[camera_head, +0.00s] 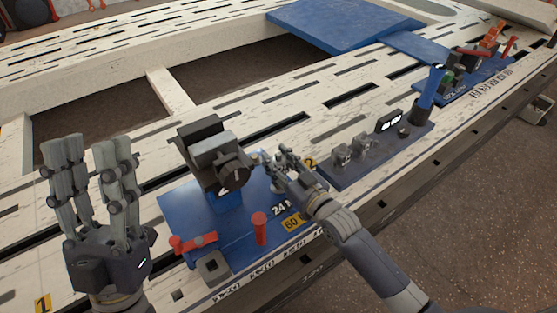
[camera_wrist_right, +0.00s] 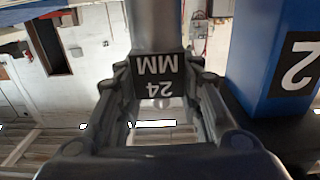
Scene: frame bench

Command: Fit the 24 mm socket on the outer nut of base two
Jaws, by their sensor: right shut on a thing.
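My right gripper (camera_head: 275,163) is beside the grey clamp-like block (camera_head: 212,150) in the head view. In the right wrist view my right gripper (camera_wrist_right: 158,105) is shut on the grey 24 mm socket (camera_wrist_right: 154,25), whose black label reads "24 MM". A blue post (camera_wrist_right: 275,55) marked "2" stands close to the right of the socket there. The grey block sits on a blue support above a blue plate (camera_head: 185,213) and has a dark round part (camera_head: 234,177) facing me. I cannot make out the outer nut clearly. My left gripper (camera_head: 92,170) is raised, open and empty.
A dark tray (camera_head: 370,158) with small grey parts lies to the right. The slotted white bench (camera_head: 130,150) has free room behind the plate.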

